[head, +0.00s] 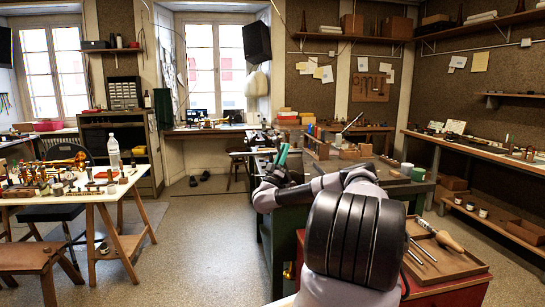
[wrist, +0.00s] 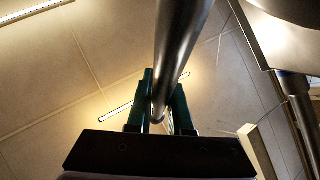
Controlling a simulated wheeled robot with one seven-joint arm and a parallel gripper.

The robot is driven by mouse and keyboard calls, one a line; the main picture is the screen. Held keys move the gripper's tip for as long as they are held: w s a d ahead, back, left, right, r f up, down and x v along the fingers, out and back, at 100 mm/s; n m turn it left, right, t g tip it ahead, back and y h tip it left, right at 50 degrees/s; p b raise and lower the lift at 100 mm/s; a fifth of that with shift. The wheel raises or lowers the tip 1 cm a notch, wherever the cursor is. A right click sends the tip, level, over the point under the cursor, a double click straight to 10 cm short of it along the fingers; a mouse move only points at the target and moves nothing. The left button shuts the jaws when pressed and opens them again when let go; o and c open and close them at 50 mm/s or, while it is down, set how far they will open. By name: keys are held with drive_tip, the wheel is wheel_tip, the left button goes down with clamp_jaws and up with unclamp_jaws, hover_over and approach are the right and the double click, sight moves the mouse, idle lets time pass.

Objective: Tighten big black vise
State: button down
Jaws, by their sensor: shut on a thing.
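The big black vise is a dark shape (head: 262,138) at the far end of the green workbench in the head view, partly behind my arm. My gripper (head: 283,154) has green fingers and reaches to it there. In the wrist view, the same gripper (wrist: 164,105) has its fingers on both sides of a round metal bar, which looks like the vise handle (wrist: 180,45). The gripper is shut on this bar, near its lower end. A larger grey metal body (wrist: 285,50), probably part of the vise, stands at the right. The vise jaws cannot be made out.
A white work table (head: 85,187) with tools and a bottle (head: 113,153) stands at the left. A wooden tray (head: 445,262) with tools lies at the right front. Shelving (head: 480,160) lines the right wall. The floor between the white table and workbench is open.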

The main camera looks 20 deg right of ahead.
sight(285, 166)
drive_tip(key=s+d+m+g+y, duration=0.1)
drive_tip(key=s+d+m+g, duration=0.1)
drive_tip(key=d+m+g, duration=0.5)
drive_tip(key=shift+d+f+g, duration=0.15)
drive_tip(key=shift+f+g, duration=0.15)
drive_tip(key=shift+g, duration=0.2)
drive_tip(key=shift+s, duration=0.1)
drive_tip(key=c, duration=0.8)
unclamp_jaws()
drive_tip(key=shift+s+r, duration=0.1)
drive_tip(key=shift+c, duration=0.2)
drive_tip(key=shift+r, duration=0.1)
drive_tip(key=v, duration=1.1)
drive_tip(key=shift+r, duration=0.1)
